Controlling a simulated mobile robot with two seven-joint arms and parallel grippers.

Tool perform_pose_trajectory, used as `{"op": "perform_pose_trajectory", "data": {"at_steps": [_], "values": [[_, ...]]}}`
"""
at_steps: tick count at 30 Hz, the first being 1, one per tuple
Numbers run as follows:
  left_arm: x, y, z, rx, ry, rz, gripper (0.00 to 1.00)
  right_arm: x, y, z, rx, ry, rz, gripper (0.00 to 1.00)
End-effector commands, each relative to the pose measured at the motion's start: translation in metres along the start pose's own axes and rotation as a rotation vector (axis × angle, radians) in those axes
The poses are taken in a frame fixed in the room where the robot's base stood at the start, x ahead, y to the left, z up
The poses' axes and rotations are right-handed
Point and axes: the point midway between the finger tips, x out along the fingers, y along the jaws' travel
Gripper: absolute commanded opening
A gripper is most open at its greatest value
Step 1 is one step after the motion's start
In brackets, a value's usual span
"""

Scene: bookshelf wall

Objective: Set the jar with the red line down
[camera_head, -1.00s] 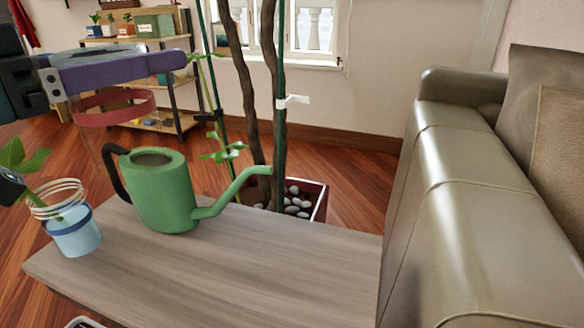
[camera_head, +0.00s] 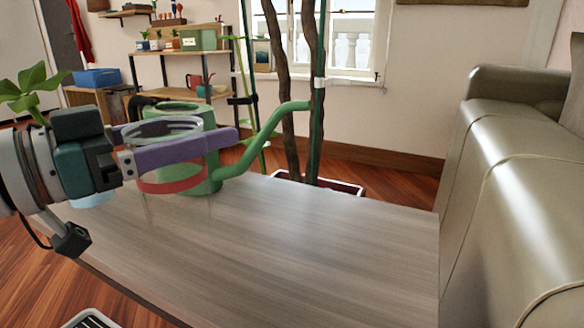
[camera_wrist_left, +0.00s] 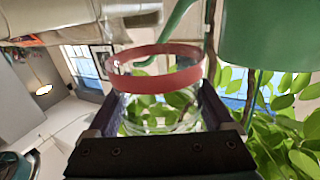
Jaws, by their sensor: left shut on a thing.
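The clear glass jar's red band (camera_head: 172,182) shows in the head view, in front of the green watering can (camera_head: 205,178). My left gripper (camera_head: 172,142), with purple fingers, is shut around the jar above the red band. The jar looks upright over the wooden table (camera_head: 270,250). Its clear bottom is hard to make out, so I cannot tell whether it touches the tabletop. In the left wrist view the jar's red band (camera_wrist_left: 155,55) shows beyond the fingers, with the glass between them. My right gripper is not in view.
The watering can's spout reaches right. A jar with a light-blue bottom (camera_head: 93,201) is mostly hidden behind my left gripper. A leather sofa (camera_head: 500,200) borders the table on the right. The tabletop's middle and front are clear.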

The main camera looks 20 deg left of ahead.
Motion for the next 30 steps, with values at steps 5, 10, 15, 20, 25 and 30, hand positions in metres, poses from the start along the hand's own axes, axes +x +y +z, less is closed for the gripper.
{"op": "perform_pose_trajectory", "data": {"at_steps": [5,10,15,20,25,30], "values": [[0.0,0.0,0.032,-0.001,0.002,-0.001,0.3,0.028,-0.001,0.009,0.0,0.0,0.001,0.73],[0.0,0.0,0.029,0.001,0.001,0.0,0.3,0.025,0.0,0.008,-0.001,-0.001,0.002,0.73],[0.0,0.0,0.031,0.0,0.001,0.0,0.3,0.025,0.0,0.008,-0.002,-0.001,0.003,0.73],[0.0,0.0,0.032,-0.001,0.0,0.0,0.97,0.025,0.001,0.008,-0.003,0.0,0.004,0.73],[0.0,0.0,0.032,-0.001,0.0,0.0,1.0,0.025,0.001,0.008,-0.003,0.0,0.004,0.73],[0.0,0.0,0.027,0.002,0.0,0.001,1.0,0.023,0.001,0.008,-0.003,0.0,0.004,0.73]]}}
